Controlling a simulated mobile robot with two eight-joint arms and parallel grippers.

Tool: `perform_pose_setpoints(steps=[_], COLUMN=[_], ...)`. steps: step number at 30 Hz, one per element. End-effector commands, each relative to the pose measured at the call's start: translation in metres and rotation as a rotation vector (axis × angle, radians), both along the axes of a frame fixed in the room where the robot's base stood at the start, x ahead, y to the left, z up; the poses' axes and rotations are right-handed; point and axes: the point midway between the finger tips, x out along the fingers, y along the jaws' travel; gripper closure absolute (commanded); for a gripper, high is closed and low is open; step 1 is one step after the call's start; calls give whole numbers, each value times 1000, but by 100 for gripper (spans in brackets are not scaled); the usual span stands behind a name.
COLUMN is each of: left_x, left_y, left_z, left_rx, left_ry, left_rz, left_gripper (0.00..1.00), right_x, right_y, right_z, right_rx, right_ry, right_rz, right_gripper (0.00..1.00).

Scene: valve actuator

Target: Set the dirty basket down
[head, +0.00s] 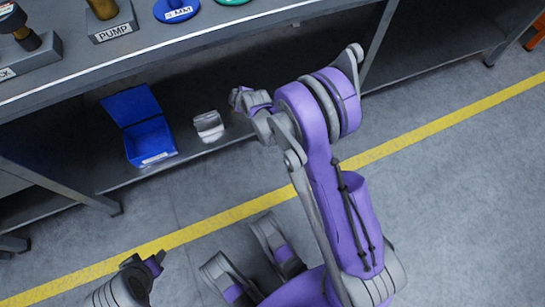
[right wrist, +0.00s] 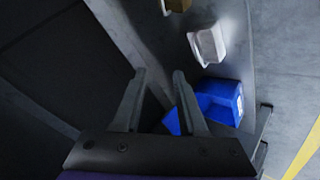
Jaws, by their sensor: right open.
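An open blue bin (head: 150,139) with a raised blue lid or back and a small white label rests on the lower shelf under the bench; the label is too small to read. A small white-grey container (head: 209,126) sits to its right. I cannot tell which is the dirty basket. My right gripper (head: 242,98) is over the shelf, right of both. In the right wrist view its two fingers (right wrist: 160,77) are apart with nothing between them; the blue bin (right wrist: 220,100) and white container (right wrist: 207,45) lie beyond. My left gripper (head: 155,262) is low at the left, its jaws unclear.
The bench top (head: 110,62) overhangs the shelf and carries a PUMP block (head: 112,27) and coloured discs. A bench leg (head: 380,40) stands right of my right arm. A yellow line (head: 440,122) crosses the open floor. A brass-coloured piece (right wrist: 178,5) shows at the wrist view's top.

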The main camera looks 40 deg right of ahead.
Motion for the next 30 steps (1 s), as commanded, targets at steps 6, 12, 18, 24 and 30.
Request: perform_pose_setpoints(steps=[6,12,18,24,30], left_x=[0,0,0,0,0], left_y=[0,0,0,0,0], left_z=[0,0,0,0,0], left_rx=[0,0,0,0,0], left_ry=[0,0,0,0,0], left_rz=[0,0,0,0,0], left_gripper=[50,50,50,50,50], right_x=[-73,-159,-254,-327,-354], right_y=[41,69,88,95,97], right_z=[73,115,131,127,123], right_rx=[180,319,429,497,520], right_ry=[109,212,310,376,399], right_rz=[-130,-278,-447,-593,-657], right_gripper=[59,59,59,59,59])
